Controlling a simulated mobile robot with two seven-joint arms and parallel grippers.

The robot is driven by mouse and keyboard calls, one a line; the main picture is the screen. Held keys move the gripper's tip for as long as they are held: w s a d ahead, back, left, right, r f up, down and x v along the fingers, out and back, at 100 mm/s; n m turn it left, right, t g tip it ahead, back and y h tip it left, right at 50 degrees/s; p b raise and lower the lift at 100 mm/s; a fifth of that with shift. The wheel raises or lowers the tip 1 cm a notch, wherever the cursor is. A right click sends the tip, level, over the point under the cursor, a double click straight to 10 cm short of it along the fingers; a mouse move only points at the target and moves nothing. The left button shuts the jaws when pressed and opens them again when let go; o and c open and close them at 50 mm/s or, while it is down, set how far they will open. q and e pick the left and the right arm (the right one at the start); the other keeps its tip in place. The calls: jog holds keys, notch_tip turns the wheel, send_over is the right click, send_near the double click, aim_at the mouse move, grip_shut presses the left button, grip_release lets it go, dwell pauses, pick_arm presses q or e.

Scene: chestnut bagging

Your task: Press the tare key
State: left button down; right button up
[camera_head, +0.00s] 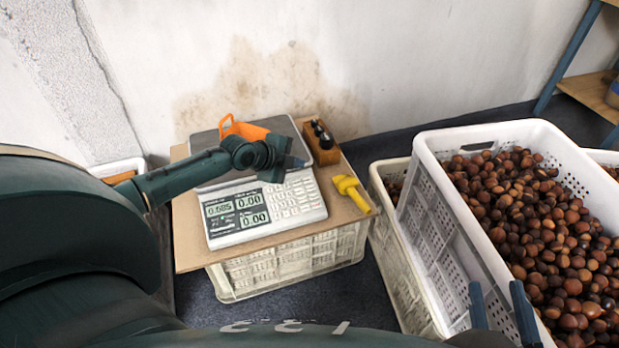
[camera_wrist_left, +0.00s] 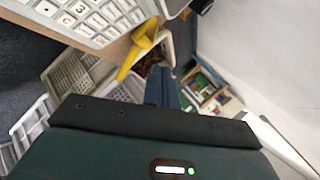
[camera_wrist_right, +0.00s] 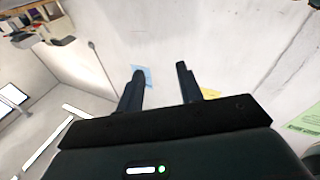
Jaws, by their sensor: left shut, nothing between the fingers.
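The white scale (camera_head: 265,207) stands on a brown board, with its lit display (camera_head: 236,211) at left and its keypad (camera_head: 294,198) at right. It also shows in the left wrist view, where part of the keypad (camera_wrist_left: 95,15) is at top left. The single tare key cannot be told apart. An orange item (camera_head: 242,130) lies on the metal pan, partly behind my arm. My left gripper (camera_head: 299,162) is shut and empty above the scale, just behind the keypad; its closed fingers (camera_wrist_left: 163,88) show in the left wrist view. My right gripper (camera_head: 502,305) is open and empty in front of the chestnut crate.
A yellow tool (camera_head: 352,192) lies at the board's right edge, below a wooden block (camera_head: 322,147) with dark items. A white crate (camera_head: 437,183) of chestnuts stands at right. The right wrist view shows mostly wall (camera_wrist_right: 230,45).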

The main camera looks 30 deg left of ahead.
aim_at(297, 184)
pick_arm(q)
jog(key=shift+f, duration=0.1)
pick_arm(e)
jog(key=shift+f, duration=0.15)
